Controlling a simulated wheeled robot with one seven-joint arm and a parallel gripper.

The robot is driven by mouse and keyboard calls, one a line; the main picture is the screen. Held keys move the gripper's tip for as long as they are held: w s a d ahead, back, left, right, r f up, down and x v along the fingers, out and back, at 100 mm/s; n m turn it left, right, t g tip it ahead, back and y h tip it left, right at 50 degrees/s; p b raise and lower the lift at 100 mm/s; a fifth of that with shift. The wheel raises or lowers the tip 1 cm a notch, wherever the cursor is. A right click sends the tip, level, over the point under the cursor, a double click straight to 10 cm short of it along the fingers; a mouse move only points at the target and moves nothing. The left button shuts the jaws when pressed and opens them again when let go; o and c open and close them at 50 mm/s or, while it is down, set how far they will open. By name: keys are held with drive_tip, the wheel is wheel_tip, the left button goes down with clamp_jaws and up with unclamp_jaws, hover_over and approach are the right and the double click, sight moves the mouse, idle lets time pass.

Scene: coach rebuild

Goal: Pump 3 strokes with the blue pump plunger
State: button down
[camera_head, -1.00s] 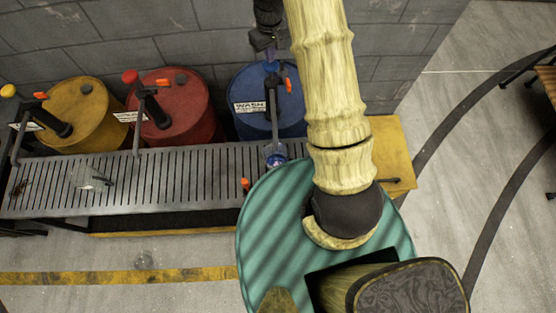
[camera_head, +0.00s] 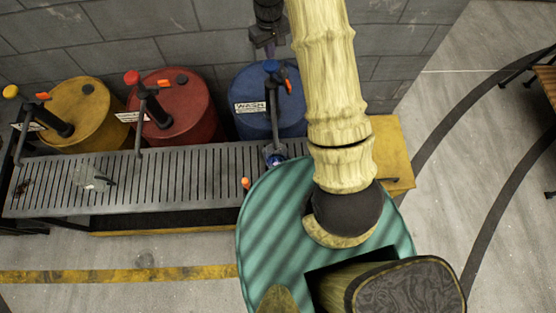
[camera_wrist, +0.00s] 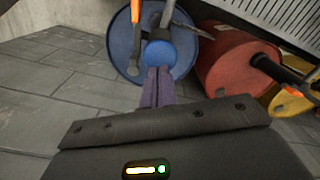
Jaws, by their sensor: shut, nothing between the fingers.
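The blue drum (camera_head: 262,101) with the WASH label stands against the wall, and its pump has a round blue plunger knob (camera_head: 271,66) on top. The knob also shows in the wrist view (camera_wrist: 160,54), right at the tips of my shut purple fingers (camera_wrist: 158,76). My gripper (camera_head: 270,53) is just above the knob in the head view, empty; I cannot tell if it touches. The pump's spout hangs over a small clear jar (camera_head: 275,158) on the metal grate, with blue inside. My arm hides the drum's right side.
A red drum (camera_head: 178,112) and a yellow drum (camera_head: 85,105) with similar pumps stand to the left. An orange clip (camera_head: 288,86) is beside the blue pump. The slotted grate (camera_head: 200,175) runs along the front, carrying a clear object (camera_head: 88,178) at left.

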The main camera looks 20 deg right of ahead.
drive_tip(key=shift+r+p, duration=1.35)
drive_tip(key=shift+r, duration=1)
drive_tip(key=s+r+m+t+b, duration=0.1)
drive_tip(key=s+r+m+b, duration=0.1)
drive_tip(key=s, duration=0.9)
drive_tip(key=s+r+m+t+b, duration=0.1)
drive_tip(key=s+b, duration=0.4)
drive_tip(key=s, duration=0.7)
drive_tip(key=shift+s+r+m+t+b, duration=0.15)
drive_tip(key=shift+r+m+t+b, duration=0.2)
drive_tip(key=shift+r, duration=0.5)
drive_tip(key=shift+a, duration=0.1)
